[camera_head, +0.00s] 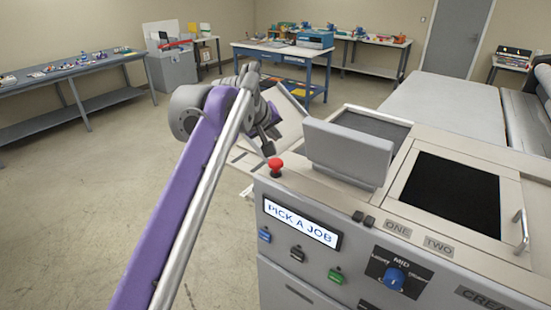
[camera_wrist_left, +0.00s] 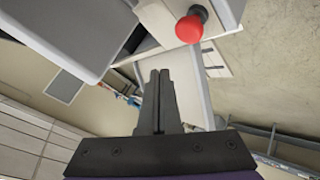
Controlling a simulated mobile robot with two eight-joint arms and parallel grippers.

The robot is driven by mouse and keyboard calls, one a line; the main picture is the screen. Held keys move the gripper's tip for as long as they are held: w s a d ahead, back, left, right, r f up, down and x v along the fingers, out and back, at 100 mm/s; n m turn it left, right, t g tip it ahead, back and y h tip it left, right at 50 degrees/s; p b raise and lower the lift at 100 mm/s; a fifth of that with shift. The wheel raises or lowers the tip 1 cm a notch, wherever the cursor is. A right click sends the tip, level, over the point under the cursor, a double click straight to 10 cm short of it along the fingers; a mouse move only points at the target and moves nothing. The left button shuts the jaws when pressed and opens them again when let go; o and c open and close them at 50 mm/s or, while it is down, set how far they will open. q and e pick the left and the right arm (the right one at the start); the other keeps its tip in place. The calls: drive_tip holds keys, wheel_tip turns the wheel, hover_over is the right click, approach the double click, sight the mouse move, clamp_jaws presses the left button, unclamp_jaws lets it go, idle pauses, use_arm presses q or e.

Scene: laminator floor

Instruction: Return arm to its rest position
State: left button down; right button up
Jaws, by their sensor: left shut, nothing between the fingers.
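My left arm, purple and silver, comes in from the lower left in the head view. My left gripper (camera_head: 266,145) is above and beside the left corner of the grey machine (camera_head: 365,240), close to a red mushroom button (camera_head: 275,167). In the left wrist view the two dark fingers (camera_wrist_left: 161,90) are shut together with nothing between them. The red button (camera_wrist_left: 190,27) shows beyond the fingertips, apart from them. The machine's display (camera_head: 301,221) reads "PICK A JOB". My right gripper is not in view.
The machine's front carries a blue knob (camera_head: 394,279) and several push buttons. A raised grey lid (camera_head: 347,150) stands on its top near the gripper. A blue workbench (camera_head: 283,55) and a grey side table (camera_head: 75,70) are farther back. Open floor (camera_head: 80,210) lies to the left.

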use_arm(q)
drive_tip(key=shift+s+a+f, duration=0.1)
drive_tip(key=shift+s+a, duration=0.1)
drive_tip(key=shift+s, duration=0.05)
drive_tip(key=s+a+f+m+y, duration=0.1)
drive_tip(key=s+a+f, duration=0.4)
drive_tip(key=s+f, duration=0.4)
drive_tip(key=s+a+f+m+g+y, duration=0.1)
drive_tip(key=s+a+f, duration=0.5)
drive_tip(key=s+f, duration=0.4)
drive_tip(key=s+a+f+m+g+y, duration=0.1)
drive_tip(key=s+a+f, duration=0.4)
drive_tip(key=s+f, duration=0.5)
drive_tip(key=s+m, duration=0.1)
drive_tip(key=s, duration=0.3)
drive_tip(key=shift+a+f+y, duration=0.25)
drive_tip(key=shift+a+y, duration=0.05)
drive_tip(key=shift+a, duration=0.1)
drive_tip(key=shift+s, duration=0.1)
